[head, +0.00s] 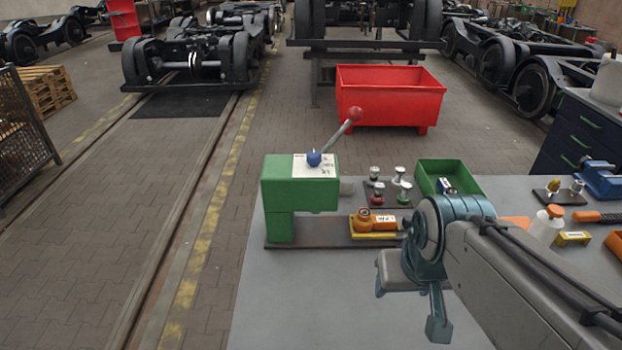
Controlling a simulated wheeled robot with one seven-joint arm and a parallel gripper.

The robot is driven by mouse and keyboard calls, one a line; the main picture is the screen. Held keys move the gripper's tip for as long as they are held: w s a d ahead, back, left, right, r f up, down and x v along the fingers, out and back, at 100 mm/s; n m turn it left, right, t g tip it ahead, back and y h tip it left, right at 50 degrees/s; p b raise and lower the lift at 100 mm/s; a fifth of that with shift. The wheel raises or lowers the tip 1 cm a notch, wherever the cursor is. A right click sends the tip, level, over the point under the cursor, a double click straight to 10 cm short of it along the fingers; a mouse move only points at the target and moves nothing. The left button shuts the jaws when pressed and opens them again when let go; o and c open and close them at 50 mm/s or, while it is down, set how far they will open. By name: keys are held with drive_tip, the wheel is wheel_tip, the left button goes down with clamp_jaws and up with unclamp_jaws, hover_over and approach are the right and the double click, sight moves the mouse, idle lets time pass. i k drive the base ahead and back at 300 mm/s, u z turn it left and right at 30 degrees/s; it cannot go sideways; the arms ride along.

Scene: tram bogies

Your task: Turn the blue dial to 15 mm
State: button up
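The blue dial (314,158) is a small round knob on top of the green press (285,185). It sits on a white scale plate (316,171) with dark marks too small to read, so its setting cannot be told. My gripper (437,326) hangs over the grey table to the right and front of the press, well apart from the dial. One finger shows pointing down; the other is largely hidden, so its opening cannot be told. I see nothing held in it.
A lever with a red ball (354,113) rises beside the dial. An orange-and-yellow part (376,222) lies on the press's base plate. Stamps (377,188) and a green bin (448,172) stand to the right. The table (290,300) front left is clear.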

sight(314, 157)
drive_tip(key=k, duration=1.15)
drive_tip(key=u, duration=0.75)
drive_tip(key=i, duration=1.25)
drive_tip(key=z, duration=0.75)
